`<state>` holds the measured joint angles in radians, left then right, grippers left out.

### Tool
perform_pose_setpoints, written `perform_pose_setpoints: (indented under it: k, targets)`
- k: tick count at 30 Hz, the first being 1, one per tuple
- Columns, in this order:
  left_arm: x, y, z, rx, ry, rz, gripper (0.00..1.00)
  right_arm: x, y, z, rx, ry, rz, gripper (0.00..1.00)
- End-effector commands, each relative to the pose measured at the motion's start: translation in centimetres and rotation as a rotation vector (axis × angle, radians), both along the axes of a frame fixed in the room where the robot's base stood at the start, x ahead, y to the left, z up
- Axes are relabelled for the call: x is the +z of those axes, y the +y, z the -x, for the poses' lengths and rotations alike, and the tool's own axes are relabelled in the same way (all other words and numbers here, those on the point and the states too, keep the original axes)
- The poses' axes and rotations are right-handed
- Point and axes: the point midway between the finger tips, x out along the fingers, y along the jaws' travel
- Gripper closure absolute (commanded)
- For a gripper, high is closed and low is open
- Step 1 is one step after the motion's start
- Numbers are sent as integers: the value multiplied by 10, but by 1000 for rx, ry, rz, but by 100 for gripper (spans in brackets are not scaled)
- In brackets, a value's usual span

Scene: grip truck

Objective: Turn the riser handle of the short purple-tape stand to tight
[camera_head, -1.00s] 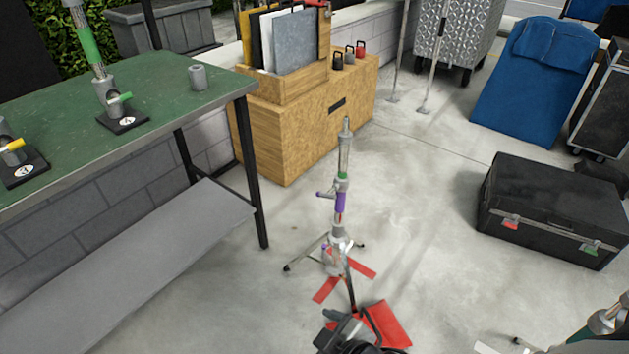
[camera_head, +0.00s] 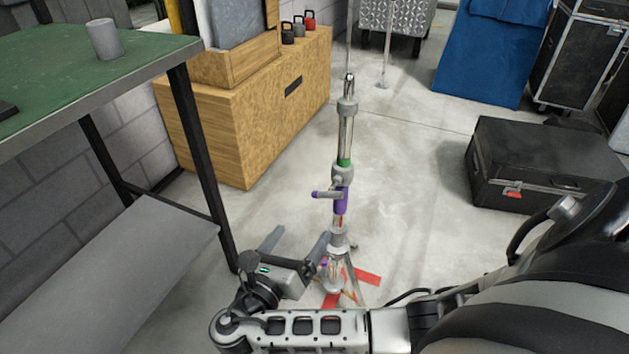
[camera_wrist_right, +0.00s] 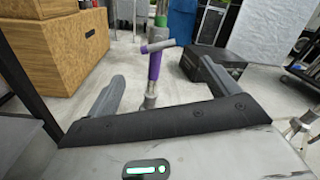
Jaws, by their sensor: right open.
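The short stand (camera_head: 342,160) stands upright on the concrete in the middle of the head view, with purple tape (camera_head: 341,200) and a green band on its column. Its riser handle (camera_head: 322,194) has a purple tip and points left. My right gripper (camera_head: 297,238) is open and empty, below and left of the handle and apart from it. In the right wrist view the handle (camera_wrist_right: 157,46) and purple tape (camera_wrist_right: 154,67) show beyond and between the two open fingers (camera_wrist_right: 160,80). My left gripper is not in view.
A green-topped table (camera_head: 150,58) with a grey lower shelf (camera_head: 110,270) stands at left. A wooden box (camera_head: 240,120) is behind it. A black case (camera_head: 540,165) lies at right. Red tape (camera_head: 362,277) marks the floor at the stand's feet.

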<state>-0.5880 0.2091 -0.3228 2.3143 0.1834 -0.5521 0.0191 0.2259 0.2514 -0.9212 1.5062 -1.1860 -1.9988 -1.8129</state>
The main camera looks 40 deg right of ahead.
Motion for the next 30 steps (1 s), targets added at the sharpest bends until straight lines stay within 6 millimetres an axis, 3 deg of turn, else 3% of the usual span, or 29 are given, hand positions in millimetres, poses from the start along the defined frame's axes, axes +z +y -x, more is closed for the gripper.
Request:
perform_pose_setpoints:
  k: [5,21,30]
  targets:
    - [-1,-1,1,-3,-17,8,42,-5,-8,-3,6,3,5,13]
    - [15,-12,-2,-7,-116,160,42,-6,-109,-49,4,4,3,13]
    - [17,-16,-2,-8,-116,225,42,-4,-139,-63,5,6,1,13]
